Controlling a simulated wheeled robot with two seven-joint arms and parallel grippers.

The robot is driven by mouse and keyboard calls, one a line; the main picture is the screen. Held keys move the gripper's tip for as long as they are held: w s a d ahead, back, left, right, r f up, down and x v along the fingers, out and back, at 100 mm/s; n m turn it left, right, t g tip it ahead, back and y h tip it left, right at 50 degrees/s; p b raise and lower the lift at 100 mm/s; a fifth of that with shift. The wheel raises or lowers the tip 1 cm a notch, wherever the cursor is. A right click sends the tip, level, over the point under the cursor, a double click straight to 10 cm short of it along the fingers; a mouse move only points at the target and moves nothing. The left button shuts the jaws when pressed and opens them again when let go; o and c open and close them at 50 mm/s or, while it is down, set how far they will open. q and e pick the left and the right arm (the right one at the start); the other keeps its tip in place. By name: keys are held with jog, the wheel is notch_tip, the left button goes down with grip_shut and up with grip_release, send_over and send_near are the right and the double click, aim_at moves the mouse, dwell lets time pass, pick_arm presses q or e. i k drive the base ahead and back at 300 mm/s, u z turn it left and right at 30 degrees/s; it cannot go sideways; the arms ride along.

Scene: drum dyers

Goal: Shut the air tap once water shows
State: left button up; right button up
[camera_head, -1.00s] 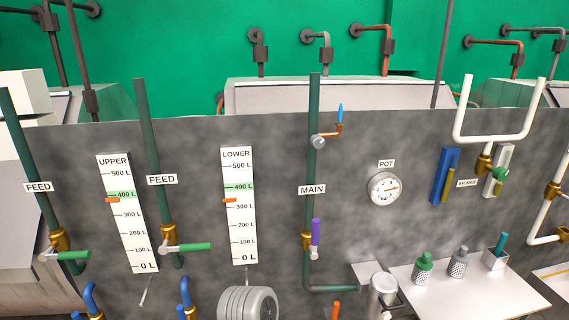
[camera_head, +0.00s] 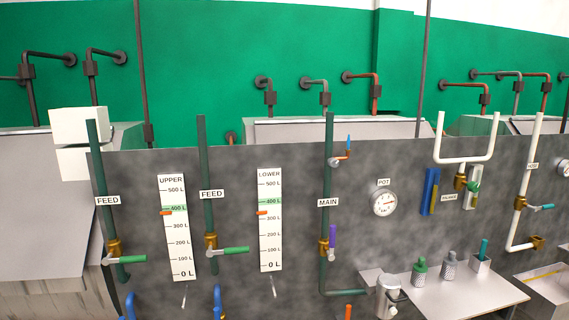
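A small tap (camera_head: 339,160) with a copper outlet sits on the upper part of the green MAIN pipe (camera_head: 327,185); it is the likely air tap, though it has no label. Its blue lever (camera_head: 349,144) points up, roughly in line with the pipe. No water can be made out at the outlet. Lower on the same pipe, a brass valve has a purple lever (camera_head: 333,236) that also points up along the pipe. Neither of my grippers is in view.
Two FEED pipes have green levers (camera_head: 236,250) set crosswise. Orange markers on the UPPER gauge (camera_head: 180,250) and LOWER gauge (camera_head: 271,240) sit just below 400 L. A POT dial (camera_head: 384,203) is on the panel. A metal jug (camera_head: 388,302) stands by a white table (camera_head: 460,298).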

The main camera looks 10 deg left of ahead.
aim_at(333, 162)
jog(key=u, duration=0.7)
jog(key=i, duration=0.5)
